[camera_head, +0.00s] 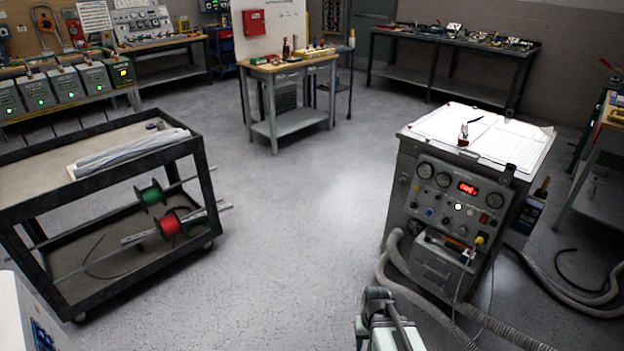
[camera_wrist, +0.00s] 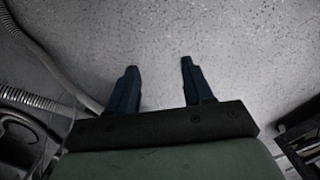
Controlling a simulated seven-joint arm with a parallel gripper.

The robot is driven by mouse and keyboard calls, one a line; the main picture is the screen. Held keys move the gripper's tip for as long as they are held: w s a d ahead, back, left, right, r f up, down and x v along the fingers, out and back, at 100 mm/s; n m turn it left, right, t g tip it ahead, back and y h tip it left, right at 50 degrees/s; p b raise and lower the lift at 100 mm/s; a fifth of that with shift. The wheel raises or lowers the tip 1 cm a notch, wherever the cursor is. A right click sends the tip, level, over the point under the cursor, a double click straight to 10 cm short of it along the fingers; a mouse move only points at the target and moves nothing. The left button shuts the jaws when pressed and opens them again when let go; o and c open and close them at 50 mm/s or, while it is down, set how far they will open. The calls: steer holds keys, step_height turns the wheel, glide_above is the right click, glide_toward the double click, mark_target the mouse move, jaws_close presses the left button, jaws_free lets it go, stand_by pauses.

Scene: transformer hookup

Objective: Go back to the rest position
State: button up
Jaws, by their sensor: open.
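In the wrist view my gripper (camera_wrist: 158,82) is open and empty. Its two dark blue fingers stand apart, with only bare grey floor between and beyond them. In the head view a part of my arm shows at the bottom, right of the middle, in front of the grey test cabinet (camera_head: 446,205). The fingertips cannot be made out there. The cabinet has gauges, a red lit display (camera_head: 468,188) and papers on its top.
Ribbed grey hoses (camera_head: 390,270) lie on the floor around the cabinet and show at the left of the wrist view (camera_wrist: 30,98). A black cart (camera_head: 95,165) with red and green wire spools stands at left. A workbench (camera_head: 290,70) stands at the back. The middle floor is clear.

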steer(key=s+f+g, duration=0.3)
steer(key=s+f, duration=0.5)
steer(key=s, duration=0.5)
steer(key=s+f+g, duration=0.2)
steer(key=s+f, duration=0.6)
steer(key=s, duration=0.5)
steer(key=shift+g, duration=0.4)
